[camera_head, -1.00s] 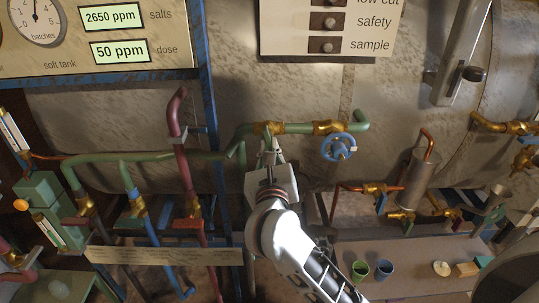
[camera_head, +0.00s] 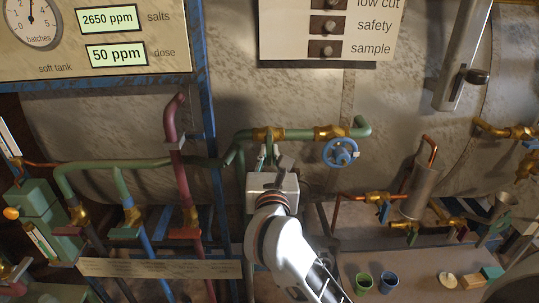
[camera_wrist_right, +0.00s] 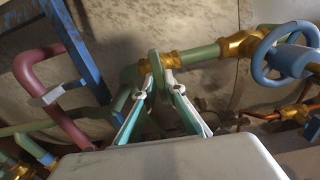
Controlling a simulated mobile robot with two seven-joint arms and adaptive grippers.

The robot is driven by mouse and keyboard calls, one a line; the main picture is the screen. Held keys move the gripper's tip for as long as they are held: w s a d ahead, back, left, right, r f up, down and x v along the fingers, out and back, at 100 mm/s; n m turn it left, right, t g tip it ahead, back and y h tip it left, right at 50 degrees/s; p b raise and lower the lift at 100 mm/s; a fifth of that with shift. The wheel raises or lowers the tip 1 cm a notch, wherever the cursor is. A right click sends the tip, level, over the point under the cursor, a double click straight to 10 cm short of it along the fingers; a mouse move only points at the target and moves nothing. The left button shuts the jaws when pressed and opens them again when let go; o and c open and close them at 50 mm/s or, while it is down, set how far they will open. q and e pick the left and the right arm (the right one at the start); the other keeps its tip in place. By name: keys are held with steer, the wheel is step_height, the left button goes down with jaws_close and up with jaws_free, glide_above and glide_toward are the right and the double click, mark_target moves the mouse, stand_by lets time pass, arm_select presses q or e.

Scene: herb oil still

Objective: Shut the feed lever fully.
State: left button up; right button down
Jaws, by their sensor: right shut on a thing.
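The feed lever looks to be the green handle (camera_wrist_right: 158,72) on a brass valve (camera_wrist_right: 167,61) in the green pipe. In the right wrist view it hangs from the valve and runs down between the two fingers of my right gripper (camera_wrist_right: 163,92). My right gripper is shut on this handle. In the head view the right gripper (camera_head: 272,160) reaches up to just below the same brass valve (camera_head: 268,134), and the fingers hide most of the handle. The left gripper is not in view.
A blue handwheel (camera_head: 340,152) sits close to the right on the same green pipe. A maroon pipe (camera_head: 175,130) and a blue post (camera_head: 210,110) stand to the left.

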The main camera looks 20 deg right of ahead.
steer(key=c, duration=2.1)
jaws_free()
steer(key=shift+c, duration=0.2)
steer(key=v, duration=0.7)
steer(key=shift+s, duration=0.25)
steer(key=shift+a, duration=0.1)
